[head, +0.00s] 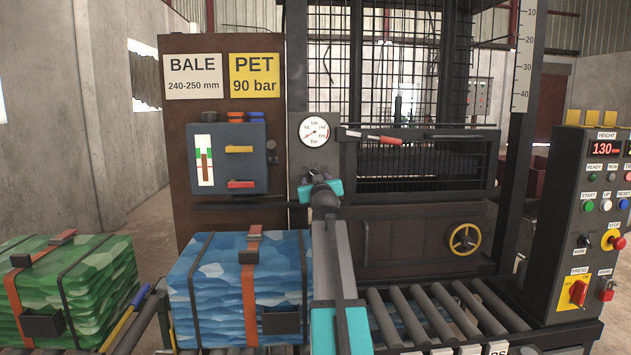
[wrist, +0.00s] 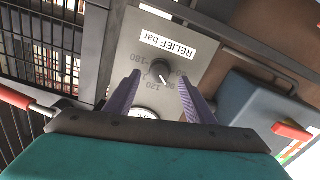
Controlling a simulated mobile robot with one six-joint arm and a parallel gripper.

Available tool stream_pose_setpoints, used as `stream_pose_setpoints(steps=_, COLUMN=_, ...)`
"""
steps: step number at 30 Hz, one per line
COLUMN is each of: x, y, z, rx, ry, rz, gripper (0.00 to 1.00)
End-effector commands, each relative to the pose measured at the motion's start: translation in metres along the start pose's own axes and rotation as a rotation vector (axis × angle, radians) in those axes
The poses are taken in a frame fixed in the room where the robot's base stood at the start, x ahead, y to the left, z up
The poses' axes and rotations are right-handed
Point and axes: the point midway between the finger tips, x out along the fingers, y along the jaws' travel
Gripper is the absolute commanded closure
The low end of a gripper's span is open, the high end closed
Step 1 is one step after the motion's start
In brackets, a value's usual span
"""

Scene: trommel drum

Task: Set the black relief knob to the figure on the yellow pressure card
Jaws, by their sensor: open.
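The yellow pressure card (head: 255,76) reads "PET 90 bar" in the head view. The black relief knob (wrist: 161,71) sits on a grey plate (wrist: 190,45) labelled "RELIEF bar", upside down in the wrist view. Its white mark points down and slightly right, on the side of the 90 and 120 figures; the exact reading is too small to tell. My gripper (wrist: 160,78) is open, its purple fingers on either side of the knob; contact cannot be told. In the head view my gripper (head: 315,178) covers most of the knob.
A round pressure gauge (head: 314,131) is just above the knob. A blue-grey box (head: 240,158) with yellow and red handles stands to the left. A red-tipped handle (head: 388,139) and wire mesh door are to the right. A blue bale (head: 215,280) and rollers (head: 445,312) lie below.

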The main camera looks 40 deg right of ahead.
Motion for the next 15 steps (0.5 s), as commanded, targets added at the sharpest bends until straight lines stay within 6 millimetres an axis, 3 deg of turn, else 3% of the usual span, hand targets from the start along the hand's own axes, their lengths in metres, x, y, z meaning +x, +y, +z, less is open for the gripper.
stream_pose_setpoints(steps=15, x=-0.053, y=0.000, z=0.001, rx=0.000, ry=0.000, rz=0.000, gripper=0.51)
